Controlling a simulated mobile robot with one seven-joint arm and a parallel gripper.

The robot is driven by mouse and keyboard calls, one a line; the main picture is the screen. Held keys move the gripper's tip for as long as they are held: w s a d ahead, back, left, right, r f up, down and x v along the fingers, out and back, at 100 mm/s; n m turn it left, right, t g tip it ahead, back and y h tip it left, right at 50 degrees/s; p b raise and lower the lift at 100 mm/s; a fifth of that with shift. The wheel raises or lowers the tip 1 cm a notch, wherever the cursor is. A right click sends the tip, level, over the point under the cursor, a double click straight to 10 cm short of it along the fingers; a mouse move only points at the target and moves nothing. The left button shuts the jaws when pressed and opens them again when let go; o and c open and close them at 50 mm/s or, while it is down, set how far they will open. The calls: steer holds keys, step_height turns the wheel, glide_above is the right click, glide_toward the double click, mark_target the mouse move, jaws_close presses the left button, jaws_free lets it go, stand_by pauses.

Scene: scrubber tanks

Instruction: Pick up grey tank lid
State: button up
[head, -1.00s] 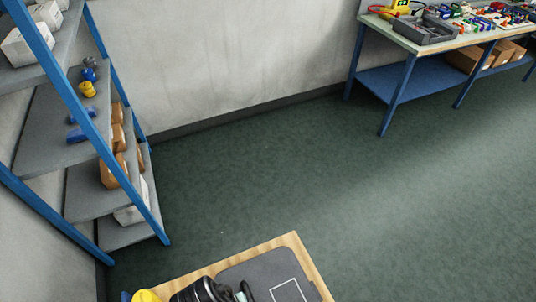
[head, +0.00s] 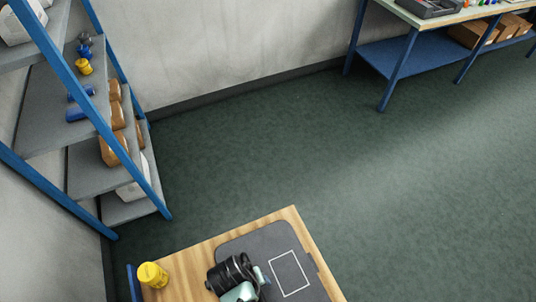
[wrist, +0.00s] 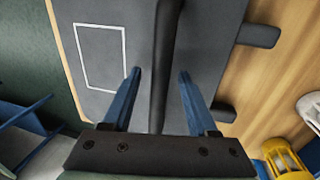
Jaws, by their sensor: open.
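The grey tank lid (head: 258,241) is a flat dark grey panel with a white rectangle outline, lying on a wooden tabletop in the head view. In the wrist view the lid (wrist: 66,22) fills the upper middle, with a dark raised bar running up it and dark tabs at its right edge. My gripper (wrist: 160,74) is open and empty. Its two blue fingers stand on either side of the bar, apart from it in the picture; their height above the panel is unclear. In the head view my black and pale green wrist covers part of the lid and the fingers are hidden.
A yellow container (head: 152,275) stands on the wooden table (head: 205,252) left of the lid; it also shows in the wrist view (wrist: 284,158). A blue-framed shelf (head: 85,100) is at the left. A workbench (head: 415,60) is at the back right. Green floor between is clear.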

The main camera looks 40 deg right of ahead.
steer(key=shift+f, duration=0.15)
stand_by(0.4)
jaws_close()
stand_by(1.3)
